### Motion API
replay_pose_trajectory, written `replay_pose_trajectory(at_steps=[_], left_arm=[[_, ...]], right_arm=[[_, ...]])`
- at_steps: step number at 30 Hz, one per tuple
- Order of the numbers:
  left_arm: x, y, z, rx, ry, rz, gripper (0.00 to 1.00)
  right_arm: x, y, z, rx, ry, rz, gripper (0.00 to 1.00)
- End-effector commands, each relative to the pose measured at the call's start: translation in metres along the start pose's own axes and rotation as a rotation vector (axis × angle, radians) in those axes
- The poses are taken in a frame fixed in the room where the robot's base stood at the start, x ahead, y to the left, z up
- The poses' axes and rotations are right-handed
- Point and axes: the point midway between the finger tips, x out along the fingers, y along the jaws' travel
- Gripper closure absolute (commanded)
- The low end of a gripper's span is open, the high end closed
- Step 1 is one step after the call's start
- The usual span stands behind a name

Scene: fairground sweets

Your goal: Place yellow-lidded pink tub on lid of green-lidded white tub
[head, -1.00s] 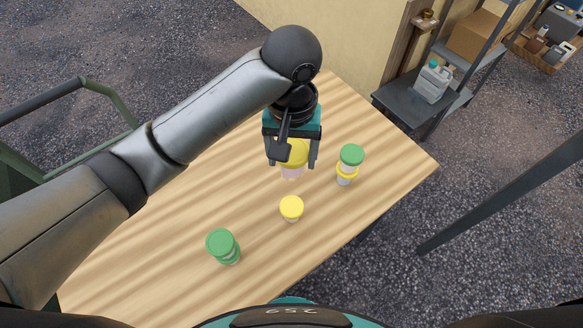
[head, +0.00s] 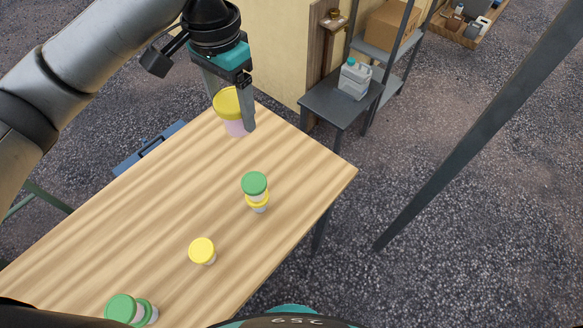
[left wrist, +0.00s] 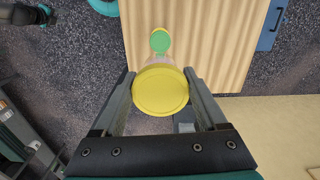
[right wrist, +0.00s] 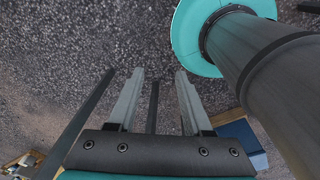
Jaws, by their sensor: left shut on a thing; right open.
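The yellow-lidded pink tub (head: 237,127) is between the fingers of my left gripper (head: 232,108), which is shut on it near the table's far corner; it looks held above the tabletop. In the left wrist view its yellow lid (left wrist: 160,91) fills the space between the fingers. The green-lidded white tub (head: 255,184) stands on top of a yellow-lidded tub (head: 257,201), apart from and nearer than my left gripper. Its green lid also shows in the left wrist view (left wrist: 160,42). My right gripper (right wrist: 156,76) is open and empty, over gravel.
On the wooden table (head: 150,210), another yellow-lidded tub (head: 202,249) stands nearer me. Green-lidded tubs (head: 121,308) are at the lower left edge. A dark shelf with a canister (head: 354,79) stands beyond the table. A dark post (head: 470,120) rises at right.

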Motion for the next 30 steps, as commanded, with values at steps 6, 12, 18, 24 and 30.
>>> replay_pose_trajectory(at_steps=[6, 12, 18, 24, 30], left_arm=[[0.021, -0.004, 0.004, 0.026, -0.005, 0.003, 0.81], [0.075, -0.004, 0.004, 0.023, -0.005, 0.004, 0.81], [0.125, -0.004, 0.003, 0.023, -0.002, 0.002, 0.81], [0.151, -0.004, 0.003, 0.024, 0.001, 0.002, 0.81], [0.174, -0.003, 0.003, 0.023, 0.000, 0.001, 0.81]], right_arm=[[0.002, -0.014, -0.002, 0.004, 0.003, -0.018, 0.50], [0.005, -0.023, -0.003, 0.004, 0.004, -0.030, 0.50], [0.007, -0.023, -0.002, 0.002, 0.003, -0.030, 0.50], [0.008, -0.019, -0.001, 0.001, 0.002, -0.025, 0.50], [0.010, -0.016, 0.000, 0.003, 0.001, -0.021, 0.50]])
